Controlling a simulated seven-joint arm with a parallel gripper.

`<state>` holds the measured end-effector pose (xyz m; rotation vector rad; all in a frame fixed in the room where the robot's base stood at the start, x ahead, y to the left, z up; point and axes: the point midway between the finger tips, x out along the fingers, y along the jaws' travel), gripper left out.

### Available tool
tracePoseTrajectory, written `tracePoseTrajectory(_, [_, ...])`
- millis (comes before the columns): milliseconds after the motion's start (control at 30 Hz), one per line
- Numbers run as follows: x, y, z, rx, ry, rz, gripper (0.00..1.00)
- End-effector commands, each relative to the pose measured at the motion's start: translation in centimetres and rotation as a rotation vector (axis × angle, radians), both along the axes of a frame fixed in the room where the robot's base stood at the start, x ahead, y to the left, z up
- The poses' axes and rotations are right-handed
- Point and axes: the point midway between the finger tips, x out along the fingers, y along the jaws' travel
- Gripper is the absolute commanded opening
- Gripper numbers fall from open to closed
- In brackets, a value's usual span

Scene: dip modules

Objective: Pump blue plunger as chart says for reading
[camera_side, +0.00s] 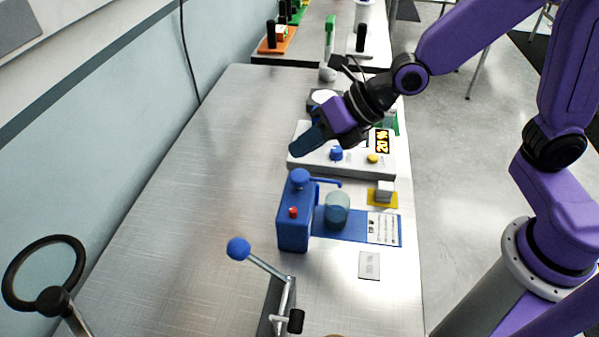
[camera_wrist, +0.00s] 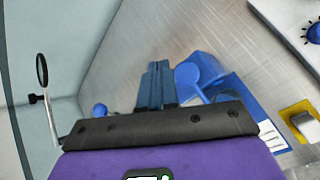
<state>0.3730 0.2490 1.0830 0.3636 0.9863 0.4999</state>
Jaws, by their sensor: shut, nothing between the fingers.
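The blue dispenser (camera_side: 294,225) stands on the bench with its round blue plunger (camera_side: 300,178) on top, a spout to the right and a red knob (camera_side: 293,212) on its side. A translucent cup (camera_side: 337,208) stands beside it on a blue mat. A white printed chart (camera_side: 383,229) lies at the mat's right end; its text is too small to read. My gripper (camera_side: 296,149) is shut and empty, in the air above and behind the dispenser. In the wrist view, my gripper's fingers (camera_wrist: 155,75) are together, left of the plunger (camera_wrist: 187,74).
A white console (camera_side: 350,165) with an orange-digit display (camera_side: 382,141), a blue knob and a yellow button stands behind the dispenser. A blue-balled lever (camera_side: 238,249) stands in front. A small block (camera_side: 385,190) sits on a yellow pad.

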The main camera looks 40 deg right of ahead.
Motion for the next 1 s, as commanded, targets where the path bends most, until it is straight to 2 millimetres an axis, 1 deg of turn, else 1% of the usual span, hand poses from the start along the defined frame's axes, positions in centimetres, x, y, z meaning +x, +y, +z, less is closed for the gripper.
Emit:
tracePoseTrajectory(33, [0.0, 0.0, -0.7, -0.004, 0.002, -0.001, 0.0])
tracePoseTrajectory(100, [0.0, 0.0, -1.3, -0.004, 0.001, -0.002, 0.0])
tracePoseTrajectory(300, [0.0, 0.0, -2.5, -0.001, 0.001, 0.0, 0.0])
tracePoseTrajectory(1000, [0.0, 0.0, -2.7, 0.001, 0.0, 0.001, 0.0])
